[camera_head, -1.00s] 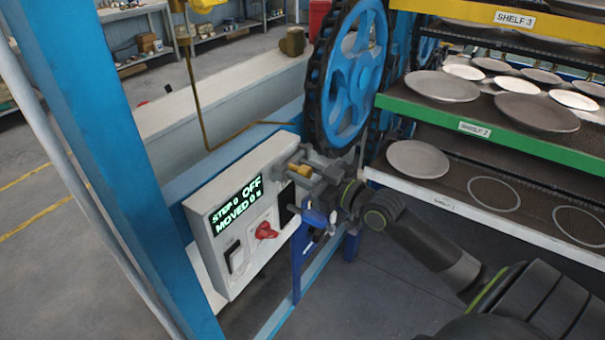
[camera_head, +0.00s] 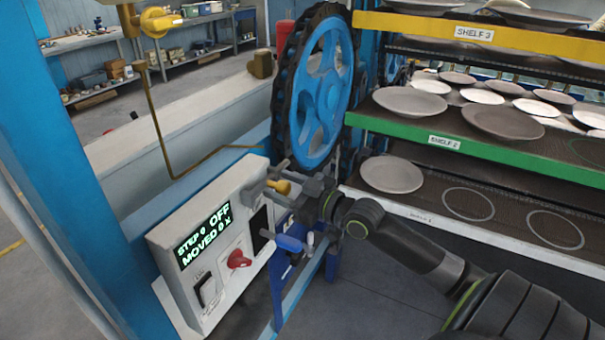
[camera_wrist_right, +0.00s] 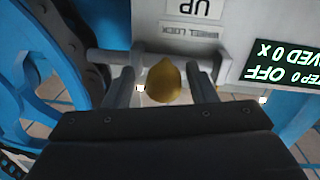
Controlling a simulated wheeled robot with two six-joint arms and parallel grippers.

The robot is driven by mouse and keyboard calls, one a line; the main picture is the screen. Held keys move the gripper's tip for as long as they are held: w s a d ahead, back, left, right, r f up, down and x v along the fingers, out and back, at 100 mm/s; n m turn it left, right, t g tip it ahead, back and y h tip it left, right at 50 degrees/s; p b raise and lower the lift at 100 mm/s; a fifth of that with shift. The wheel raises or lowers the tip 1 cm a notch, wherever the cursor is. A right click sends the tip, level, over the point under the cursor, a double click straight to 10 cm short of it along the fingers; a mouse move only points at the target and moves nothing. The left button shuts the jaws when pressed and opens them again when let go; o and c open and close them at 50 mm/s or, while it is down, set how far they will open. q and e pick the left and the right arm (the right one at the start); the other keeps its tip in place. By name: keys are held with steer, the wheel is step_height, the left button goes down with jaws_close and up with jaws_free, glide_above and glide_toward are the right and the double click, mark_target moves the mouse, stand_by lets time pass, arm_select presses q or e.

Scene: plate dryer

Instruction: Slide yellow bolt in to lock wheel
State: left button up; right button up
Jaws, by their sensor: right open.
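The yellow bolt knob (camera_head: 283,187) is at the top right edge of the white control box, close to the blue wheel (camera_head: 328,95) with its dark toothed rim. My right gripper (camera_head: 272,178) is at the knob, with its fingers spread. In the right wrist view the yellow knob (camera_wrist_right: 163,82) sits between the two fingers of the right gripper (camera_wrist_right: 163,88), with a visible gap on each side. A grey bar lies behind the knob, below an upside-down "wheel lock" label (camera_wrist_right: 193,31). The wheel's blue part (camera_wrist_right: 50,85) is at the left. My left gripper is not in view.
The control box (camera_head: 215,288) has a red knob (camera_head: 238,260) and a screen (camera_head: 204,238) reading OFF and moved 0. A blue post (camera_head: 85,200) stands at left.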

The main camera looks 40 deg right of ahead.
steer(key=p+v, duration=0.7)
steer(key=v, duration=1)
steer(key=shift+d, duration=0.2)
